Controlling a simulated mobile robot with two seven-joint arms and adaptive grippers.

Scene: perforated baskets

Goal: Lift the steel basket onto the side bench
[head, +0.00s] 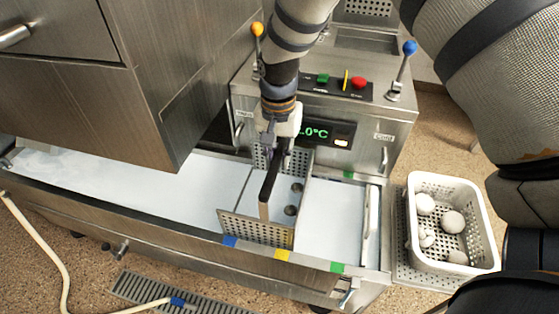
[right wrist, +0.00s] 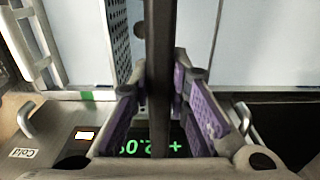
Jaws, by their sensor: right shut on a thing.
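The steel basket (head: 256,229) is a perforated metal box in the white-surfaced trough, in front of the machine with the green display. Its dark upright handle bar (head: 269,186) rises toward my right gripper (head: 274,140), which comes down from the top. In the right wrist view, the purple-padded fingers of my right gripper (right wrist: 160,85) are closed on both sides of the dark bar (right wrist: 160,40). A perforated basket wall (right wrist: 122,45) shows beside it. Two dark round spots show inside the basket; I cannot tell what they are. My left gripper is not in view.
A white perforated basket (head: 480,225) with several pale rounded lumps stands on a perforated metal shelf (head: 402,268) at the right. The trough's front rim (head: 190,232) carries coloured tape marks. A steel cabinet (head: 140,90) overhangs the left. A hose (head: 62,255) lies on the floor.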

